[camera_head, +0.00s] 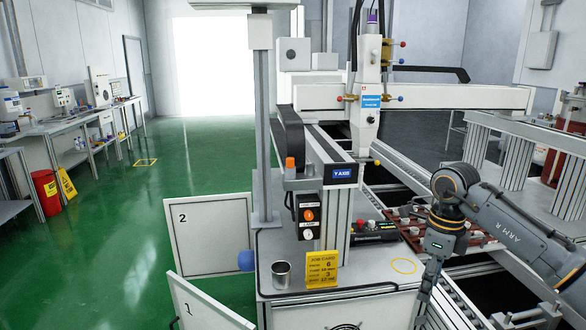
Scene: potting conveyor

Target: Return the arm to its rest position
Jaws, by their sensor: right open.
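My right arm, marked "ARM R" (505,228), comes in from the right edge and bends at a dark joint with an orange ring. Its wrist points down, and the right gripper (425,302) hangs at the lower right, beside the right edge of the white machine bench (380,275). The gripper is open, with nothing seen between its fingers; the fingers are small and partly lost against the metal rails behind. My left arm and left gripper are out of view.
A metal cup (282,275) and a yellow job card (322,269) stand on the bench, left of the gripper. The gantry with its "Y AXIS" beam (341,173) rises behind. Aluminium frames (540,140) stand at the right. Open green floor (130,230) lies left.

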